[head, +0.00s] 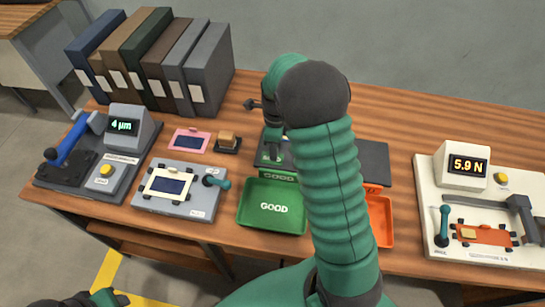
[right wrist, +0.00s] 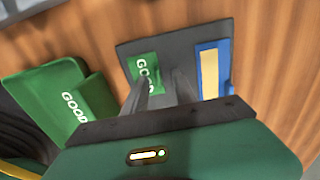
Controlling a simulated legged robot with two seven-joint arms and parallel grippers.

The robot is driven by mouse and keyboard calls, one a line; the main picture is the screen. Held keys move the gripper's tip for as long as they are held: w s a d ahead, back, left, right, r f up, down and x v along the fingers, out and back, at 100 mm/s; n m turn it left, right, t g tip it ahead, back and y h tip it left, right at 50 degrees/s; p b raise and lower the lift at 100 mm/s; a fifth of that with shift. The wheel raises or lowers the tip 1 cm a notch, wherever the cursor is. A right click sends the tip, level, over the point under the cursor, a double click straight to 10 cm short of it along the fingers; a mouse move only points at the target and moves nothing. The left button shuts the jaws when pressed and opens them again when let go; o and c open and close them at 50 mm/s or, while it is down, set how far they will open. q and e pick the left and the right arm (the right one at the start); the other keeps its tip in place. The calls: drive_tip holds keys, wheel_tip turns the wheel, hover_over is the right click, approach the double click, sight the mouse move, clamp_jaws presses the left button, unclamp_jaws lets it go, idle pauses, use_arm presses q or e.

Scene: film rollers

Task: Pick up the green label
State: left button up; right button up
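The green label (right wrist: 146,68) with GOOD printed in white lies on a dark grey board (right wrist: 128,50) in the right wrist view. My right gripper (right wrist: 165,80) is open, with its two dark fingers apart and nothing visible between them. Its left finger overlaps the label's lower edge in this view; I cannot tell if they touch. In the head view my right gripper (head: 271,138) is above the left part of the board (head: 374,158), largely hidden by my arm. My left gripper (head: 95,299) is at the bottom left edge, cut off.
A blue label with a tan face (right wrist: 212,70) lies on the board's right. A green GOOD tray (head: 272,204) and an orange tray (head: 381,222) are in front. Gauges stand left (head: 125,128) and right (head: 467,168); binders (head: 150,60) line the back left.

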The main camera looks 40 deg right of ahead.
clamp_jaws()
